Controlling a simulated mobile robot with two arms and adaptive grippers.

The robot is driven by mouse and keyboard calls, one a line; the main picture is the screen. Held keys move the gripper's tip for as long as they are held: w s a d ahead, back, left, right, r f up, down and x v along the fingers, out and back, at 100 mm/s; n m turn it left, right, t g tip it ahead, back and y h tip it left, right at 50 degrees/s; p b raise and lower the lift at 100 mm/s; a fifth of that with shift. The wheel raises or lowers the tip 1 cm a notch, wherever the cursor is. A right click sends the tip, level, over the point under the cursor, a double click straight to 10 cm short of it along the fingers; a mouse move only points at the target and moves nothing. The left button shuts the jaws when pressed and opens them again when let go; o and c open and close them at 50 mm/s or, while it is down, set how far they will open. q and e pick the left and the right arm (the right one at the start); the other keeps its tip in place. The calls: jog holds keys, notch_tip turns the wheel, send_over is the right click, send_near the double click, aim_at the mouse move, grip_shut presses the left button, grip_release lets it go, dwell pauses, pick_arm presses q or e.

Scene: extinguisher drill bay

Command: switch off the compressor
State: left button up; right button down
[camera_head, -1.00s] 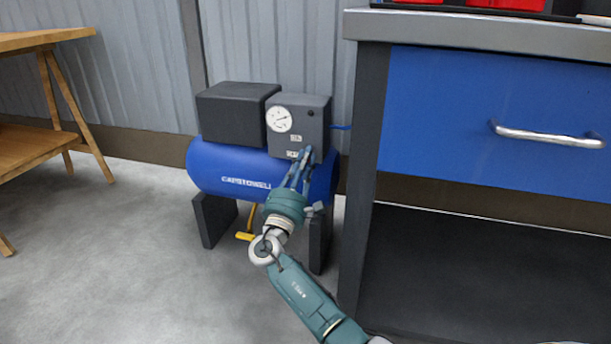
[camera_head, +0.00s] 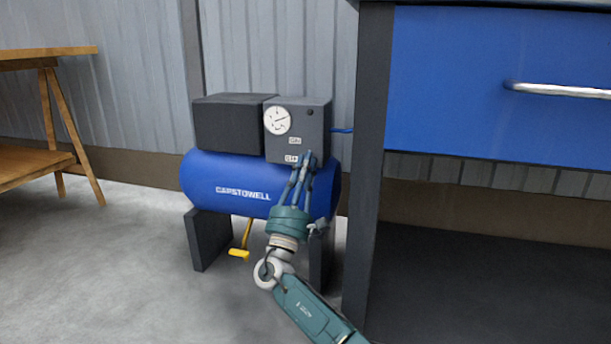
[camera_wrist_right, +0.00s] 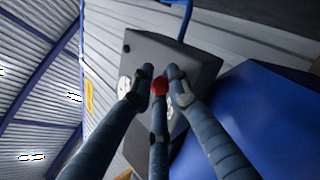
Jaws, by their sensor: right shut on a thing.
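The compressor has a blue tank (camera_head: 232,185) lettered CAPSTOWELL, with a dark grey control box (camera_head: 318,128) on top that carries a round white gauge (camera_head: 277,120). My right gripper (camera_head: 306,160) is at the lower part of the box's front face. In the right wrist view a red knob (camera_wrist_right: 160,85) sits between the fingertips of my right gripper (camera_wrist_right: 160,80), which are shut on it. The fingers hide this knob in the head view. The control box also shows in the right wrist view (camera_wrist_right: 190,60). My left gripper is not in view.
A blue-fronted workbench (camera_head: 470,80) with a metal handle stands close on the right, its dark leg (camera_head: 366,160) near my right arm. A wooden table (camera_head: 40,105) stands at the left. A yellow-handled part (camera_head: 239,253) hangs under the tank. Floor at the left is clear.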

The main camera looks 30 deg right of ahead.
dwell(0.4)
jog(key=c, duration=1.7)
grip_release()
jog(key=shift+o, duration=0.2)
